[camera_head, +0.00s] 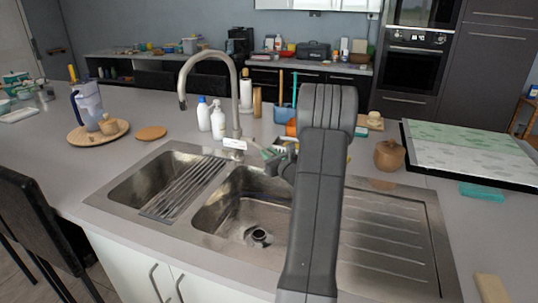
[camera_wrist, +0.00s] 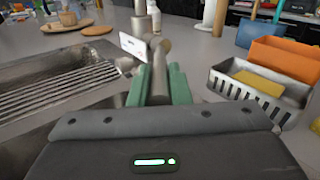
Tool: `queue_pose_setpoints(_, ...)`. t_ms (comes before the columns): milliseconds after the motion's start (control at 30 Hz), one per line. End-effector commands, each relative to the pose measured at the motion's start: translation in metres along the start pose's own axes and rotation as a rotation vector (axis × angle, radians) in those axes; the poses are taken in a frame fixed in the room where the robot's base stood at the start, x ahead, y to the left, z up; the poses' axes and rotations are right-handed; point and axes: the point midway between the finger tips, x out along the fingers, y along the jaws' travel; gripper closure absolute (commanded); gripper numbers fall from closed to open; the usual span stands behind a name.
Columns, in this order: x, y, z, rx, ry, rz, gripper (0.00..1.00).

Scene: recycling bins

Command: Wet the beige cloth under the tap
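The tall metal tap (camera_head: 236,95) stands behind the sink, its spout over the left basin. No water shows at the spout. My gripper (camera_head: 272,154) is beside the tap base, over the back edge of the right basin. In the wrist view its green fingers (camera_wrist: 160,85) lie on both sides of the grey tap lever (camera_wrist: 159,72), which fills the gap between them. A flat beige piece (camera_head: 490,288), perhaps the beige cloth, lies on the counter at the lower right, away from my gripper. Part of the right basin is hidden behind my arm.
A metal rack (camera_head: 185,187) lies across the left basin (camera_head: 140,187). White bottles (camera_head: 218,120) stand left of the tap. A caddy (camera_wrist: 225,86) with a yellow sponge (camera_wrist: 258,83) and an orange box (camera_wrist: 285,60) are right of my gripper. A wooden pot (camera_head: 389,156) stands farther right.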

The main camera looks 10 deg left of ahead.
Motion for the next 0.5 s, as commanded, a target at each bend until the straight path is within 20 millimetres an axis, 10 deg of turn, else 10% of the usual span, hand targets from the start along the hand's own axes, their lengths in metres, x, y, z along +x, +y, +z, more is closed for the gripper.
queue_pose_setpoints(500, 0.003, -0.001, 0.019, 0.0, 0.115, 0.012, 1.0)
